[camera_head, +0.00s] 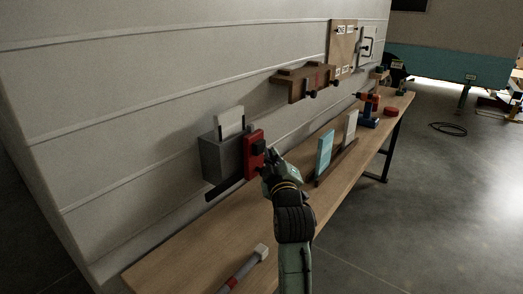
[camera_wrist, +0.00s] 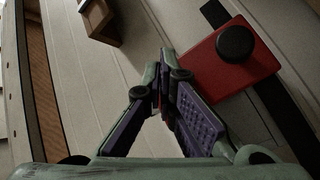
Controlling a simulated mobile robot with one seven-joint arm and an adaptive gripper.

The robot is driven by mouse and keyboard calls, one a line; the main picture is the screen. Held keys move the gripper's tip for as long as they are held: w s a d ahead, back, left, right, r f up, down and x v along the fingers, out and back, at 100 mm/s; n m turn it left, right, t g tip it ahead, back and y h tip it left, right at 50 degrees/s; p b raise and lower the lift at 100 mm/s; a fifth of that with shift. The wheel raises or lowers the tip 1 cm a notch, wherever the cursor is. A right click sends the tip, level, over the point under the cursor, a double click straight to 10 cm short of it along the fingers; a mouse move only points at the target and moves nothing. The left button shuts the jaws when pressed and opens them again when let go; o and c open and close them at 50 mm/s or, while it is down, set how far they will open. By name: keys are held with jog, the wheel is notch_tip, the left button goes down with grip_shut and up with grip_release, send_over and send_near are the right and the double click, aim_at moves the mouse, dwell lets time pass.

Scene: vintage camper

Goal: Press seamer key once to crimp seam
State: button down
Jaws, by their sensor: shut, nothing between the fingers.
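The seamer is a grey box (camera_head: 222,160) on the wall above the bench, with a pale plate (camera_head: 230,122) upright in its top. A red block (camera_head: 250,162) at its right side carries a black round key (camera_head: 259,146). In the wrist view the red block (camera_wrist: 215,72) and black key (camera_wrist: 235,44) lie up and right of my fingers. My gripper (camera_head: 268,155) is shut and empty, close beside the red block. In the wrist view my fingertips (camera_wrist: 166,76) are next to the block's left edge, apart from the key. Whether they touch the block cannot be told.
A wooden bench (camera_head: 185,255) runs along the wall. A grey tool with a red band (camera_head: 235,277) lies at its near end. A rack with a teal panel (camera_head: 324,152) and a pale panel (camera_head: 350,126) stands right of my gripper. A wooden wall rack (camera_head: 297,85) hangs above.

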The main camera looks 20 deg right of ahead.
jog(key=shift+s+d, duration=0.1)
jog(key=shift+s, duration=0.05)
jog(key=shift+s+d+b, duration=0.4)
jog(key=shift+s+d, duration=0.4)
jog(key=shift+s, duration=0.2)
jog(key=shift+s+d+b, duration=0.4)
jog(key=shift+s+d, duration=0.35)
jog(key=shift+s, duration=0.2)
